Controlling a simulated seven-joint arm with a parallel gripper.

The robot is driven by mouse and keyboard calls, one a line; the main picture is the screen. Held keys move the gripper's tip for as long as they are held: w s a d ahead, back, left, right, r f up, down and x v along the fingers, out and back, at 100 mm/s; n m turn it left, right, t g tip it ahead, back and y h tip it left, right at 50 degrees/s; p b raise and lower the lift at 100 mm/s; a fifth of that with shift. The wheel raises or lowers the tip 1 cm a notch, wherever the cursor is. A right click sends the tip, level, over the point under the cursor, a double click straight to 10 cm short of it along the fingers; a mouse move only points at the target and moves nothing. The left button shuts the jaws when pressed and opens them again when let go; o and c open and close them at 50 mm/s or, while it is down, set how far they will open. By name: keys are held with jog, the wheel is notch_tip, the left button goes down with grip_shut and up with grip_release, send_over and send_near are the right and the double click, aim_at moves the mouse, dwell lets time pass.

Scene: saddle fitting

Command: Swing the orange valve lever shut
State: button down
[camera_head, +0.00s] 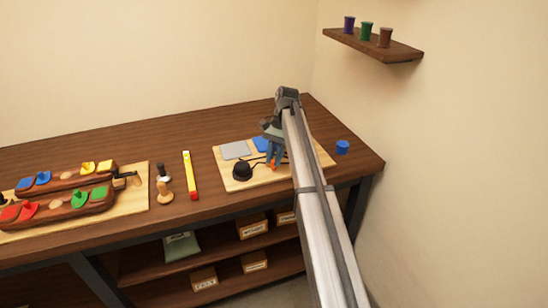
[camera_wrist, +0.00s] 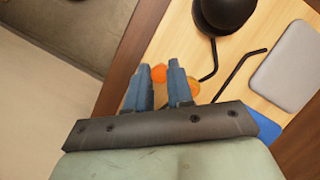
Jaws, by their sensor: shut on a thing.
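The orange valve lever (camera_wrist: 158,74) shows in the wrist view between and beside my finger tips, partly hidden by them. My gripper (camera_wrist: 160,72) is shut on it, low over the pale wooden board (camera_wrist: 182,42). In the head view my gripper (camera_head: 273,164) reaches down at the middle of the board (camera_head: 258,181), and only small bits of orange show by its tips. The fingers and arm hide much of the lever and its mount there, so its exact angle cannot be told.
A black dome (camera_head: 242,171) stands left of my gripper, with thin black rods near it. A grey pad (camera_head: 236,150) and a blue pad (camera_head: 262,144) lie behind. A blue cup (camera_head: 342,147) stands right of the board. A yellow-red level (camera_head: 190,175) lies on the bench further left.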

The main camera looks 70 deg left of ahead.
jog(key=c, duration=1)
grip_release()
jog(key=shift+r, duration=0.1)
jog(key=shift+w+a+r, duration=0.2)
jog(key=shift+w+r, duration=0.05)
jog(key=shift+r, duration=0.25)
jog(key=w+a, duration=0.2)
jog(key=w, duration=0.1)
jog(key=w+a, duration=0.5)
jog(key=w, duration=0.1)
jog(key=shift+w+a, duration=0.2)
